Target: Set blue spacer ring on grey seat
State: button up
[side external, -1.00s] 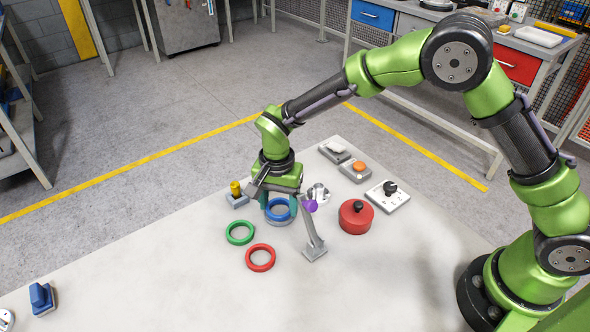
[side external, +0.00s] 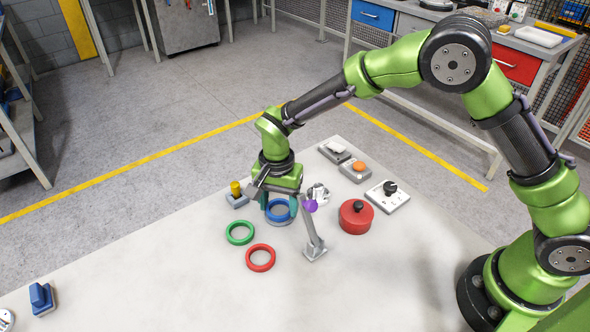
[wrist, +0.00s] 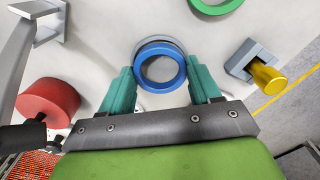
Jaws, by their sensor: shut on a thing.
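The blue spacer ring (side external: 278,217) is between the two teal fingers of my gripper (side external: 280,205), which is shut on it. In the wrist view the blue ring (wrist: 160,88) lies between the fingertips of the gripper (wrist: 161,74), its hole facing the camera. The grey seat (wrist: 156,42) shows as a round rim past the ring's upper edge, mostly hidden by the ring. In the side view the ring is low over the seat, roughly in line with it. I cannot tell whether they touch.
A green ring (side external: 239,233) and a red ring (side external: 260,258) lie nearby on the table. A yellow-pegged block (side external: 236,195) is left, and a red round lidded thing (side external: 356,217) is right.

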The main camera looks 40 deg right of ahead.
jog(key=shift+f, duration=0.3)
jog(key=shift+r, duration=0.45)
jog(key=shift+r, duration=0.35)
jog(key=shift+f, duration=0.8)
dwell(0.7)
jog(key=shift+r, duration=0.3)
jog(key=shift+r, duration=0.35)
jog(key=shift+r, duration=0.2)
jog(key=shift+f, duration=0.85)
dwell(0.6)
